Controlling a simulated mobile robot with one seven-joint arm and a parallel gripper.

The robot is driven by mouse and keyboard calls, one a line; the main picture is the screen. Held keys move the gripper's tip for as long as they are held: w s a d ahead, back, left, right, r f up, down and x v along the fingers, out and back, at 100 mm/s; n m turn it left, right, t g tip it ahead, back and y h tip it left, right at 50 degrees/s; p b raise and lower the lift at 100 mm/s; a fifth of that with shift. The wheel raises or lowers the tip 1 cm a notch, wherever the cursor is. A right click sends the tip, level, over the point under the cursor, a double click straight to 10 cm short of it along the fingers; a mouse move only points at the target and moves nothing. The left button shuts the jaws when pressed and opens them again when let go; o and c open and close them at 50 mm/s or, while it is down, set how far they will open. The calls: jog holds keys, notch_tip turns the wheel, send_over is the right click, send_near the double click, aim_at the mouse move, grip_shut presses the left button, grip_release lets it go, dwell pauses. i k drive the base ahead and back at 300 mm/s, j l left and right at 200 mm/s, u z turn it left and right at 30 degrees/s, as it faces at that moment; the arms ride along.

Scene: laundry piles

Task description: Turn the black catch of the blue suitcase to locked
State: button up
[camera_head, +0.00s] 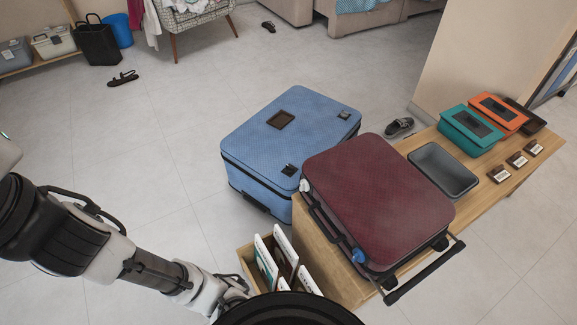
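The blue suitcase (250,143) lies flat in the middle of the view, lid closed, with a dark square patch on top. A small black catch (289,170) sits on its lid near the front right corner. A second, greyer fitting (344,115) sits near the far right corner. The catch's turned position is too small to tell. My arm comes in from the lower left, in front of the suitcase and apart from it. Its wrist end reaches the bottom edge; my gripper's fingers do not show.
A maroon suitcase (375,195) lies on a wooden bench (320,262), close to the blue one's right side. A wooden box (247,258) with upright books stands in front. A grey tray (443,170) and teal box (470,130) are at right.

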aim_at(290, 168)
jog(key=j, duration=0.45)
jog(key=k+j+z, duration=0.1)
jog(key=j, duration=0.3)
jog(key=j+z, duration=0.35)
jog(key=j, duration=0.65)
jog(key=i+j+z, duration=0.1)
jog(key=j, duration=0.25)
jog(key=i+j+z, duration=0.15)
jog(key=j, duration=0.15)
jog(key=j+z, duration=0.1)
jog(key=j, duration=0.25)
jog(key=i+j+z, duration=0.1)
jog(key=j, duration=0.2)
jog(key=i+j+z, duration=0.25)
jog(key=j, duration=0.4)
jog(key=i+j+z, duration=0.15)
jog(key=i+j, duration=0.25)
jog(key=i+j+z, duration=0.15)
jog(key=i+j, duration=0.2)
jog(key=j, duration=0.15)
